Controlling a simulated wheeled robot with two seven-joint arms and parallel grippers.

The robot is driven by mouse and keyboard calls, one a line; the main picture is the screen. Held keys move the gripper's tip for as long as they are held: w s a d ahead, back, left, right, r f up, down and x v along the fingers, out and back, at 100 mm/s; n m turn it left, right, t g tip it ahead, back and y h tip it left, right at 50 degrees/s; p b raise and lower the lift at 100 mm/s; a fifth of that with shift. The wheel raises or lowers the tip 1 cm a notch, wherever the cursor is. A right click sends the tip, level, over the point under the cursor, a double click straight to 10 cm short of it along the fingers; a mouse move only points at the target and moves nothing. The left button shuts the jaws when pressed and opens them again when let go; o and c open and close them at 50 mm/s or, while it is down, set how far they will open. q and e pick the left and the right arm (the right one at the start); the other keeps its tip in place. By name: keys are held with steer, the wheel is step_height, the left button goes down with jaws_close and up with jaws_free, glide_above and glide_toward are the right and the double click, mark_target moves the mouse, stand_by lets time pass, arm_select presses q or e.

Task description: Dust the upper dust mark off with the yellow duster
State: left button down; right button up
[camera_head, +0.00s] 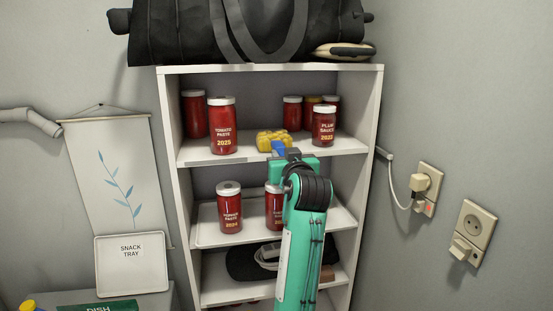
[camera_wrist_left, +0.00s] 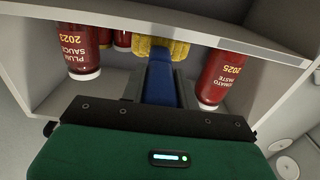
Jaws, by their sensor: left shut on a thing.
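My left gripper (camera_head: 281,156) is at the front of the upper shelf, shut on the blue handle of the yellow duster (camera_head: 272,138). In the left wrist view, the duster's yellow head (camera_wrist_left: 160,47) extends beyond the gripper (camera_wrist_left: 160,90), with the blue handle between the fingers. The duster head is over the upper shelf, between the tomato paste jar (camera_head: 222,126) and the plum sauce jar (camera_head: 324,126). Whether it touches the shelf surface I cannot tell. No dust mark shows clearly; the duster and arm cover part of the shelf. My right gripper is not in view.
More red jars stand at the back of the upper shelf (camera_head: 345,147). A black bag (camera_head: 190,35) lies on top of the unit. Wall sockets (camera_head: 474,232) are at right.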

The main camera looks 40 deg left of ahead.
arm_select(q)
steer(key=shift+w+d, duration=1.55)
steer(key=shift+w, duration=0.25)
steer(key=shift+s+a+p, duration=0.55)
steer(key=shift+s+a, duration=2.35)
steer(key=shift+a, duration=0.15)
steer(key=shift+w+d+b, duration=0.55)
steer(key=shift+w+d, duration=0.8)
steer(key=shift+w, duration=0.2)
steer(key=shift+w+d, duration=1.35)
steer(key=shift+w, duration=0.25)
steer(key=shift+s+a, duration=1.3)
steer(key=shift+s, duration=0.3)
steer(key=shift+s+a+p, duration=0.55)
steer(key=shift+s+a, duration=0.8)
steer(key=shift+s, duration=0.2)
steer(key=shift+w+d+b, duration=0.35)
steer(key=shift+w+d, duration=1)
steer(key=shift+w, duration=0.25)
steer(key=shift+w+d+f+b, duration=0.15)
steer(key=shift+w+d+b, duration=0.5)
steer(key=shift+w+d, duration=0.75)
steer(key=shift+a, duration=0.1)
